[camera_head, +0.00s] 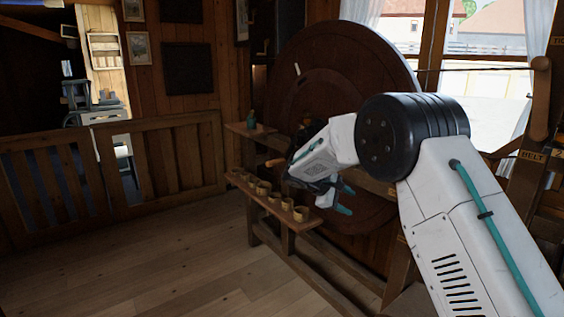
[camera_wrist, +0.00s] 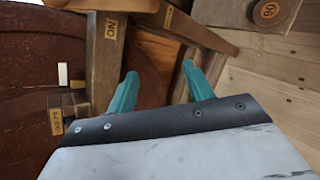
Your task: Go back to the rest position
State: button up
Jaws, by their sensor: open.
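My gripper (camera_head: 346,200) is at the end of my white arm, raised in front of the large round wooden wheel (camera_head: 345,60). In the wrist view its two teal fingers (camera_wrist: 160,88) stand apart with nothing between them. In the head view the fingers are right of the low shelf (camera_head: 272,207) that holds several small spools (camera_head: 262,188). I cannot tell from these views how far the fingers are from the bench frame behind them.
A green bottle (camera_head: 251,119) stands on the upper ledge. A wooden railing (camera_head: 120,165) runs at left. The plank floor (camera_head: 150,260) in front is clear.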

jog(key=s+d+r+m+y, duration=0.2)
jog(key=s+r+m+y, duration=0.1)
jog(key=s, duration=1.4)
jog(key=s+d+r+m+g+y, duration=0.1)
jog(key=s+r+m+y, duration=0.3)
jog(key=s, duration=1.4)
jog(key=s+d+r+m+y, duration=0.3)
jog(key=s+r+m, duration=0.1)
jog(key=s, duration=1.3)
jog(key=shift+s+r, duration=0.2)
jog(key=shift+s, duration=0.15)
jog(key=shift+a+g, duration=0.1)
jog(key=shift+g, duration=0.2)
